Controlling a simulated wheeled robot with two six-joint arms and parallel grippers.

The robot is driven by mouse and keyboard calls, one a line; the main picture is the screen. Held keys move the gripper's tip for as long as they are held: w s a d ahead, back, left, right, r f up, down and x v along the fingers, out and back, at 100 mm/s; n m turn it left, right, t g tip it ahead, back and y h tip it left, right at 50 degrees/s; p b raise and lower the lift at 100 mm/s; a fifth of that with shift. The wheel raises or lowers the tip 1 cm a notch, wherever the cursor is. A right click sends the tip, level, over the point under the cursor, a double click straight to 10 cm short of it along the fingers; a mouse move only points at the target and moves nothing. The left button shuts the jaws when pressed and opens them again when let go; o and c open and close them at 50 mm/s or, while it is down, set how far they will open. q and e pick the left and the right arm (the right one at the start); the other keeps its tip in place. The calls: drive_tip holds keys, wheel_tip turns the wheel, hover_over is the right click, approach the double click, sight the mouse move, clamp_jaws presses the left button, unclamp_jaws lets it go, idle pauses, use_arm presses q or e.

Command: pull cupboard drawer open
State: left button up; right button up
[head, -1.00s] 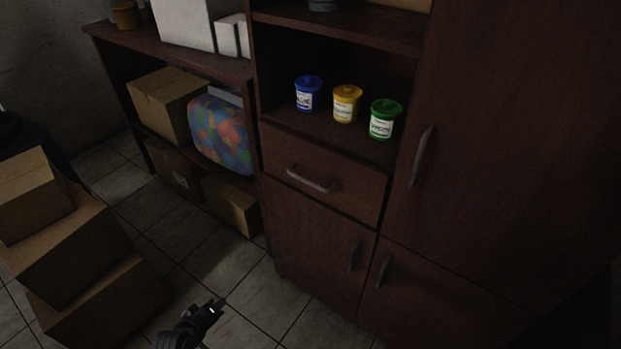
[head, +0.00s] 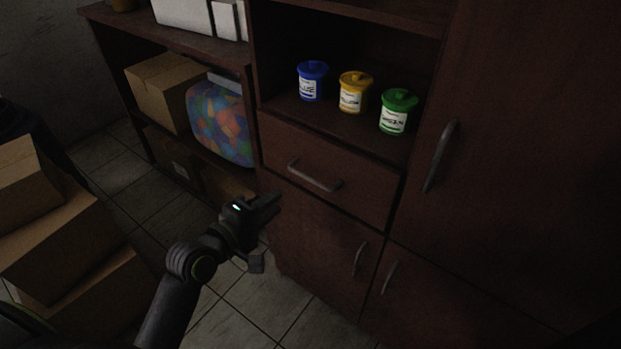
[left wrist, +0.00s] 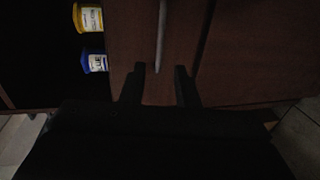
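The cupboard drawer (head: 345,192) is shut, under the shelf with the paint pots. Its grey bar handle (head: 314,176) runs across its front. My left gripper (head: 272,205) is in front of the cupboard, a little below and left of the handle in the head view. In the left wrist view the fingers of my left gripper (left wrist: 160,82) are apart, with nothing between their tips. The handle (left wrist: 161,38) stands straight ahead there, beyond the fingertips and roughly between them. The gripper appears not to touch it. My right gripper is in neither view.
Blue (head: 312,82), yellow (head: 354,93) and green (head: 397,111) pots stand on the shelf above the drawer. A tall cupboard door (head: 500,150) is at right. Cardboard boxes (head: 60,235) are stacked at left. A multicoloured bundle (head: 221,122) sits on the left shelf.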

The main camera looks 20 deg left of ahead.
sight(308, 180)
use_arm(q)
drive_tip(key=b+x, duration=0.1)
drive_tip(key=x, duration=1.2)
drive_tip(key=shift+w+d+f, duration=0.1)
drive_tip(key=shift+w+f, duration=0.05)
drive_tip(key=shift+w, duration=0.15)
clamp_jaws()
